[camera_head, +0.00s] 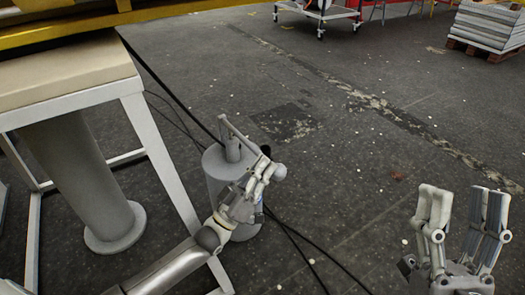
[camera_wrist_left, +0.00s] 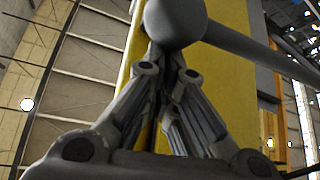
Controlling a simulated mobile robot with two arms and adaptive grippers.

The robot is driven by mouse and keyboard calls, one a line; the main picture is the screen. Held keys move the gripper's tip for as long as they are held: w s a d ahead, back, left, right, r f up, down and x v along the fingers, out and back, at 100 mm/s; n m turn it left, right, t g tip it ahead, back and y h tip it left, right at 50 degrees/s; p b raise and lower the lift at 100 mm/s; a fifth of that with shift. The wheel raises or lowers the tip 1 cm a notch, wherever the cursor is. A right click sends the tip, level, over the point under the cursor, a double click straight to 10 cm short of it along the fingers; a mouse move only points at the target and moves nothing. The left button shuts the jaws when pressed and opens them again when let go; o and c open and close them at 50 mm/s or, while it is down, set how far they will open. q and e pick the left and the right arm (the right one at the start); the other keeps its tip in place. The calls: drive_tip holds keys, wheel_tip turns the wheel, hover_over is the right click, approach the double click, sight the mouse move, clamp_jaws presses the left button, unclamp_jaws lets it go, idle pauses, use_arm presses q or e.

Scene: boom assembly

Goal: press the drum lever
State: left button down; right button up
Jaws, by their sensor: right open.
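The drum (camera_head: 222,172) is a grey upright cylinder on the floor beside the table. Its lever (camera_head: 240,134) is a grey bar above the drum top, slanting down to a round ball knob (camera_head: 279,172). My left gripper (camera_head: 264,166) is at the knob end of the lever. In the left wrist view its fingers (camera_wrist_left: 164,58) come together and look shut, with the knob (camera_wrist_left: 175,20) right at their tips and the lever bar (camera_wrist_left: 250,48) running off to the right. Whether they touch the knob is unclear. My right gripper (camera_head: 463,194) is open and empty, at lower right, away from the drum.
A white-framed table (camera_head: 85,103) with a beige top and a grey pipe (camera_head: 75,170) stand on the left. Black cables (camera_head: 310,262) run along the floor by the drum. The floor right of the drum is mostly clear. A stacked pallet (camera_head: 490,25) is far back.

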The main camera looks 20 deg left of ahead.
use_arm(q)
wheel_tip(320, 180, up, 6)
drive_tip(key=shift+r, duration=0.25)
drive_tip(key=shift+a, duration=0.1)
idle(0.4)
